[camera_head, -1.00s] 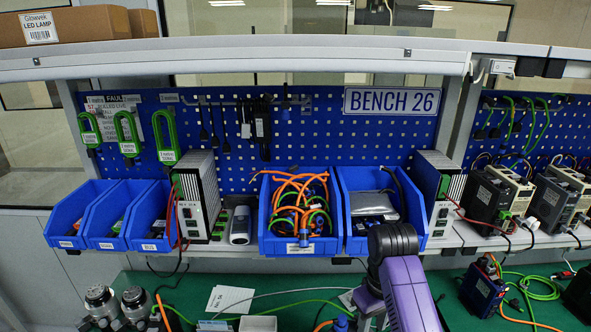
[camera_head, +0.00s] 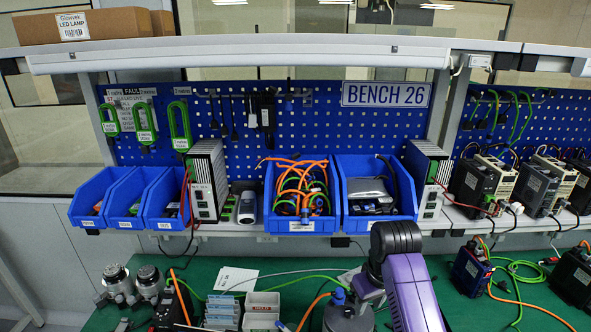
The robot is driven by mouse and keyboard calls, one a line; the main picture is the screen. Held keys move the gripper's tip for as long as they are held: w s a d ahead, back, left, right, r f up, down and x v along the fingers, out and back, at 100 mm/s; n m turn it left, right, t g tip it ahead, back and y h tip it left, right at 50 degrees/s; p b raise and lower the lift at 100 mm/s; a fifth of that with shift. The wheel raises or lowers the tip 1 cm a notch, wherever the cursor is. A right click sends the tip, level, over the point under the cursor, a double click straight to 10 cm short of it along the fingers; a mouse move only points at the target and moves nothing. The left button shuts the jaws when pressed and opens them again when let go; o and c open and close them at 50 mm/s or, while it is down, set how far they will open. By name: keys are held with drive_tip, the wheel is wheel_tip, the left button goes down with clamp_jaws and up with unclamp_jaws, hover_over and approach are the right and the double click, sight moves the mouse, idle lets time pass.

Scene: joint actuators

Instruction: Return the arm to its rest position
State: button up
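My purple arm (camera_head: 405,285) rises from the bottom edge right of centre, its dark rounded joint (camera_head: 396,240) on top. The joint stands below the front of the right blue bin, over the green bench top. My gripper is not in view, so what it holds cannot be told. Metal joint actuators (camera_head: 115,279) stand at the left of the bench. A grey round part with a blue piece (camera_head: 348,316) sits just left of my arm, cut off by the bottom edge.
Blue bins (camera_head: 302,226) line the shelf; one holds orange and green cables. A white divided tray (camera_head: 261,308) and loose cables lie on the green bench top (camera_head: 215,265). Dark boxed devices (camera_head: 471,268) stand at the right. A lamp bar (camera_head: 240,58) spans above.

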drive_tip(key=w+r+t, duration=0.3)
drive_tip(key=w+t, duration=0.1)
drive_tip(key=w, duration=0.1)
drive_tip(key=s+d+f+m+t+b, duration=0.1)
drive_tip(key=s+m+t+b, duration=0.1)
drive_tip(key=s, duration=2.4)
drive_tip(key=s+d+f+m+t+b, duration=0.1)
drive_tip(key=s+t+b, duration=0.4)
drive_tip(key=s, duration=2)
drive_tip(key=shift+s+d+f+m+t, duration=0.2)
drive_tip(key=shift+s+f+m+t, duration=0.2)
drive_tip(key=shift+f+m+t, duration=0.25)
